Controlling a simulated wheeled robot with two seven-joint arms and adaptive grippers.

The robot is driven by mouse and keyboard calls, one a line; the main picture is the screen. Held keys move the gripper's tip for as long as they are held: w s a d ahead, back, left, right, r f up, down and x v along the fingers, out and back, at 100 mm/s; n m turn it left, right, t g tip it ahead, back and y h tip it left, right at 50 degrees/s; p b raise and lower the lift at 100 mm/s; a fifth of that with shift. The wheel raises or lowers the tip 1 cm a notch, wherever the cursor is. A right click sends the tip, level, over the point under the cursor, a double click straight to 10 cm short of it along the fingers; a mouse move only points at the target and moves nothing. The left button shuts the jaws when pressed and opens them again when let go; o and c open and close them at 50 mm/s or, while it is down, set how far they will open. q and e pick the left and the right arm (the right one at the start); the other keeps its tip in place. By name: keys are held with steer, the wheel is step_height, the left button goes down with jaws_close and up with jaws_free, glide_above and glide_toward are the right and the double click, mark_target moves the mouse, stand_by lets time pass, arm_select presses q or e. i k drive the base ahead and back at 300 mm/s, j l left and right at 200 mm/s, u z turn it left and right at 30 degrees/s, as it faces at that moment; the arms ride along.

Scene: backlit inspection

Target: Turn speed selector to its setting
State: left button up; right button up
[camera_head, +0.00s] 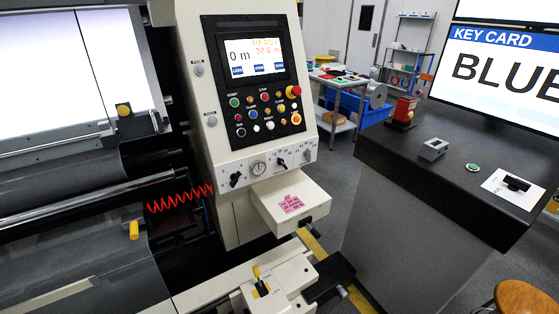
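The cream control console (185,15) stands left of centre. A row of controls runs along the strip under its buttons. A black knob (282,163) with small numbered marks around it looks like the speed selector, but its label and exact pointer setting are too small to read. Left of it are a round dial (258,168) and another black knob (236,179). A pink note (291,204) with small printed text lies on the cream box below; I cannot read it surely. The console screen (254,57) shows READY and 0 m. Neither of my grippers is in view.
A yellow-handled lever (260,280) sits on a cream housing in front of the console. Rollers and a bright backlit panel (105,50) fill the left. A dark counter (455,155) stands right, under a screen (505,75) reading KEY CARD BLUE. A stool (525,298) is lower right.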

mark_target(281, 162)
steer(key=i+l+u, duration=0.3)
steer(key=l, duration=0.25)
steer(key=l+u, duration=0.3)
steer(key=l, duration=0.3)
steer(key=i+l+u, duration=0.1)
steer(key=l+u, duration=0.2)
steer(key=l, duration=0.35)
